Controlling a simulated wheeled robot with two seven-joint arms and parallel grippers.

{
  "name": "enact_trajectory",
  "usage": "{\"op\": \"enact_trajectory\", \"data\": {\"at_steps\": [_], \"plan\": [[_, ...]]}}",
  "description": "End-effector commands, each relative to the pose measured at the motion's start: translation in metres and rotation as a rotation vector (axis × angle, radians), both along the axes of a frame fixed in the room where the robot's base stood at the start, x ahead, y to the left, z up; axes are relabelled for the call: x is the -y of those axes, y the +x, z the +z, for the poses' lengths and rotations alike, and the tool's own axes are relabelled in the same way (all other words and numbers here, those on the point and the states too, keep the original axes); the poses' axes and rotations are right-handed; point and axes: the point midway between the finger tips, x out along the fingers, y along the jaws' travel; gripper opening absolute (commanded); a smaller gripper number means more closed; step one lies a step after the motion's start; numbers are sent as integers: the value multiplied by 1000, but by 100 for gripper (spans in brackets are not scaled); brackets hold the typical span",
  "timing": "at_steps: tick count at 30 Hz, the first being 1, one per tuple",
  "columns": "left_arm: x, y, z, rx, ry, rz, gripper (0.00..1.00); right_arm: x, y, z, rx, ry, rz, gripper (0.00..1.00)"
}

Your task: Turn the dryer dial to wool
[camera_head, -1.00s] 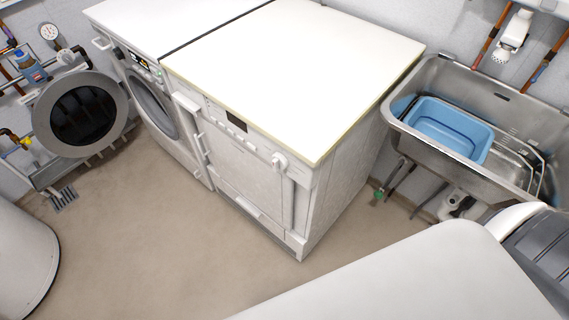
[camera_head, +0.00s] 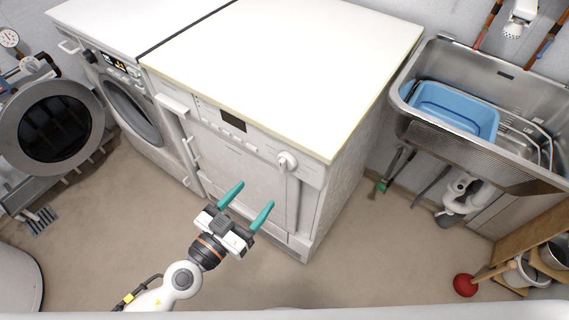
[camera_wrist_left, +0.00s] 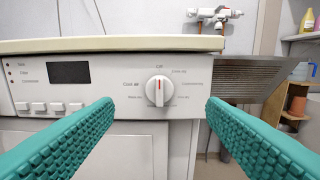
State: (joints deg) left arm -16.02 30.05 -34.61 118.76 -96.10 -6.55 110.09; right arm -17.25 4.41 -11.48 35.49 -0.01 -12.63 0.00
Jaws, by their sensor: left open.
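The dryer (camera_head: 240,175) is a white front-loading machine with a control panel along its top front edge. Its dial (camera_head: 287,160) is a round white knob at the right of the panel. In the left wrist view the dial (camera_wrist_left: 158,91) sits centred between my fingers, still beyond the fingertips, with its red mark pointing up toward the top label. Labels ring it, but most are too small to read; "Cool air" shows at its left. My left gripper (camera_head: 246,198) is open and empty in front of the dryer, below the dial in the head view. My right gripper is not seen.
A washing machine (camera_head: 133,100) stands left of the dryer. A steel sink (camera_head: 450,140) with a blue basin (camera_head: 452,108) is at the right. A red plunger (camera_head: 466,285) stands at lower right. The floor (camera_head: 110,215) before the machines is clear.

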Motion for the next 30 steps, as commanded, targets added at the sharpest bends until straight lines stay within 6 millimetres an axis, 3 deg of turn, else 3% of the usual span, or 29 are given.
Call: {"op": "enact_trajectory", "data": {"at_steps": [1,6,15,28,30], "plan": [[6,8,6,2,-3,1,66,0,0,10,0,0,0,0],[27,37,7,2,-2,2,66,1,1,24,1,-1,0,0],[55,76,2,1,-1,1,66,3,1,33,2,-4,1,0],[62,85,0,-1,1,1,66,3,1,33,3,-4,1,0],[61,85,0,-1,1,1,57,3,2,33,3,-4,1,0]]}}
